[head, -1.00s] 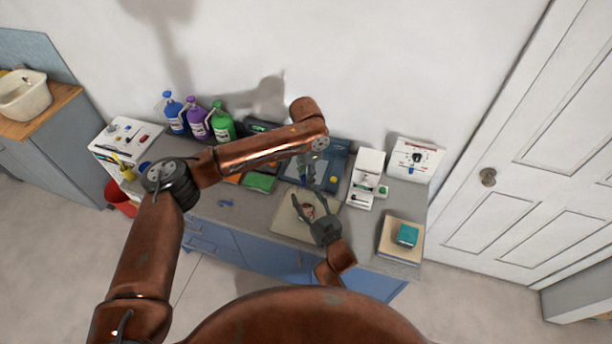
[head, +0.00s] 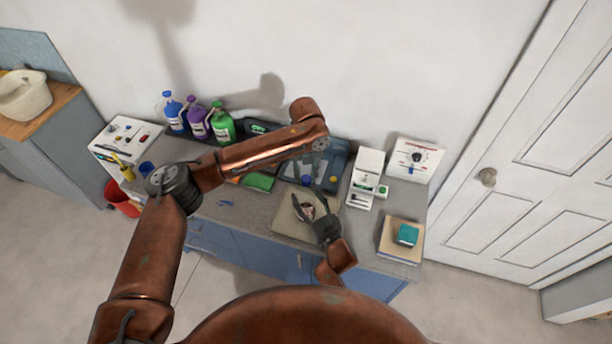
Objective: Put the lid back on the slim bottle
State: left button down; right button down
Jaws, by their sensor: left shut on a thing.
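A small red and white thing (head: 307,210) lies between or under those fingers. I cannot make out the slim bottle for certain.
Blue (head: 173,112), purple (head: 197,122) and green (head: 222,126) bottles stand at the back left. White devices (head: 368,165) stand right of the blue tray (head: 335,155). A teal box (head: 407,234) sits on a book at front right. Bare bench shows left of the board.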

pick_arm(q)
jog(key=m, duration=0.2)
jog(key=shift+w+m, duration=0.1)
jog(key=shift+m, duration=0.2)
jog(key=c, duration=1.5)
grip_release()
jog(key=shift+c, duration=0.2)
pick_arm(e)
jog(key=c, duration=0.8)
grip_release()
pick_arm(q)
notch_tip(320, 180, up, 12)
pick_arm(e)
jog(key=shift+s, duration=0.1)
jog(key=v, duration=1.2)
